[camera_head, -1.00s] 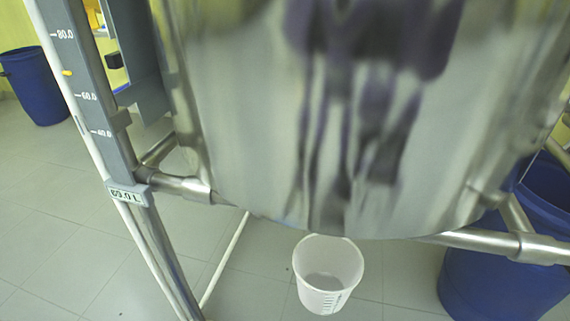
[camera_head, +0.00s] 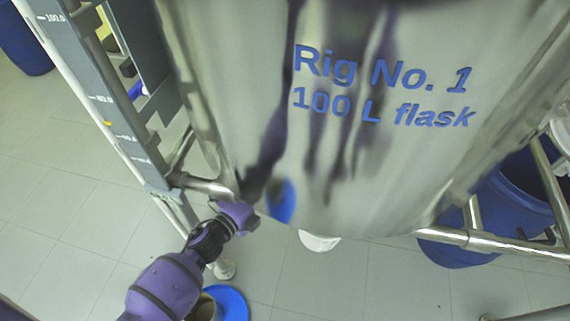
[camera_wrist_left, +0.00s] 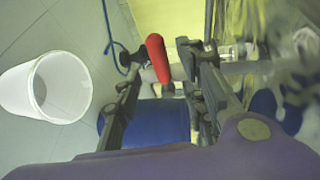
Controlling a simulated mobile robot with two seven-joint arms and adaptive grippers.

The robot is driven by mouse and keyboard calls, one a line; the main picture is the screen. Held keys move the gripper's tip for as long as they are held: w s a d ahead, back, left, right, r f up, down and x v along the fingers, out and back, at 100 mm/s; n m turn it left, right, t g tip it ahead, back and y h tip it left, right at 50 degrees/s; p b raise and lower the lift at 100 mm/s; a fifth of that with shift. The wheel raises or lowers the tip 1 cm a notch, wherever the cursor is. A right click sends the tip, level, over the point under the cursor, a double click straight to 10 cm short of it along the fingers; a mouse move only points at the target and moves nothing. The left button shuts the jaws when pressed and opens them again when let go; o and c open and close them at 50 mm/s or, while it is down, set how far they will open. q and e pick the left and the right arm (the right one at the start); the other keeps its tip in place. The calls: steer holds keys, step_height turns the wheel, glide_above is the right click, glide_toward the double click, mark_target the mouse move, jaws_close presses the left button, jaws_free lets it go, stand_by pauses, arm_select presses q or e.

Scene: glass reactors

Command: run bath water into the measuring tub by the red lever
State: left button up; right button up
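The red lever (camera_wrist_left: 158,58) shows in the left wrist view between the two fingers of my left gripper (camera_wrist_left: 156,52). The fingers are apart, with gaps on both sides of the lever. In the head view my left gripper (camera_head: 238,215) is at the lower left of the steel flask vessel (camera_head: 370,170); its fingertips are hard to make out. The white measuring tub (camera_head: 320,242) is mostly hidden below the vessel; in the left wrist view the tub (camera_wrist_left: 35,90) lies to the left, and no water shows in it. My right gripper is not in view.
A grey level scale (camera_head: 90,85) with an orange mark stands on the frame at left. Steel frame tubes (camera_head: 490,243) run under the vessel. Blue barrels stand at right (camera_head: 510,205) and far left (camera_head: 25,45). A blue round object (camera_head: 232,303) is beside my arm.

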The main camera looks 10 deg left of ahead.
arm_select(q)
steer(key=x, duration=0.6)
steer(key=shift+w+d, duration=0.1)
steer(key=shift+w, duration=0.3)
jaws_close()
